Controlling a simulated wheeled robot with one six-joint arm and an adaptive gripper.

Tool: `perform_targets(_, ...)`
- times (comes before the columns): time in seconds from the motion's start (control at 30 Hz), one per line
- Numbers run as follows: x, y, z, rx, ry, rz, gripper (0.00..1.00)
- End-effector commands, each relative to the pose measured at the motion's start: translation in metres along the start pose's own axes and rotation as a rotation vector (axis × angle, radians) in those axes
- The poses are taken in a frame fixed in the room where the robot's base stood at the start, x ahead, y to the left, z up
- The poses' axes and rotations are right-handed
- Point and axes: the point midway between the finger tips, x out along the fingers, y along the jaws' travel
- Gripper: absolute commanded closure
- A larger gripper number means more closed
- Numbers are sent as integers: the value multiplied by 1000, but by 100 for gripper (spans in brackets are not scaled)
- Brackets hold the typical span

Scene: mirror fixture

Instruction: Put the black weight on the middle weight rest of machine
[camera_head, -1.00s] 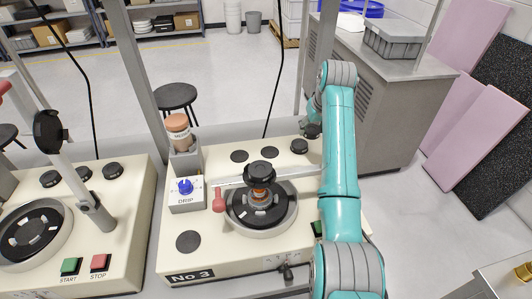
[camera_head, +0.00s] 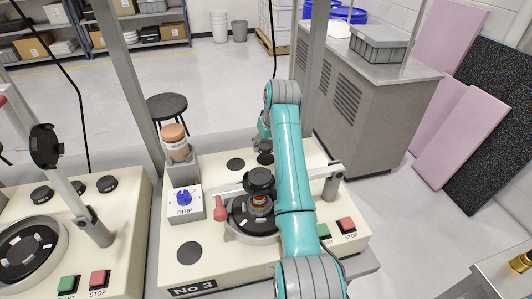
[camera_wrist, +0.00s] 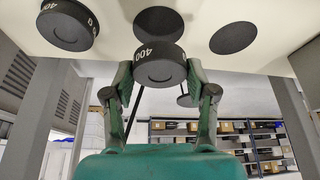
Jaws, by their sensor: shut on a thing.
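My gripper (camera_head: 264,146) is shut on a black weight (camera_wrist: 160,66) marked 400, with one finger on each side of it in the wrist view. The weight also shows as a dark disc (camera_head: 265,158) below the gripper in the head view. The middle weight rest (camera_wrist: 158,24) is a flat black disc, close beside the held weight in the wrist view and partly covered by it. A gap to the machine top cannot be judged clearly. The machine No 3 (camera_head: 225,267) has a cream top. A bare rest (camera_head: 235,164) lies left of the held weight.
Another black weight (camera_wrist: 67,26) stands on the machine beside the middle rest; my arm hides it in the head view. The polishing head (camera_head: 259,180), red-handled lever (camera_head: 220,208) and drip unit (camera_head: 184,200) stand nearby. A grey post (camera_head: 315,60) rises behind.

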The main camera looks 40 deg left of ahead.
Motion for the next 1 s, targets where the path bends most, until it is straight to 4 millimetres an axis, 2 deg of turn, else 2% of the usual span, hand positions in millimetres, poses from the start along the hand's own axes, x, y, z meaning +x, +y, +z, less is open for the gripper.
perform_targets(0.23,33,0,14,1,-2,-1,98)
perform_targets(0.63,39,0,16,1,-1,0,98)
perform_targets(0.67,39,0,17,1,-2,-1,36)
perform_targets(0.73,39,0,17,1,-3,-1,18)
perform_targets(1.0,39,0,17,1,-2,-1,18)
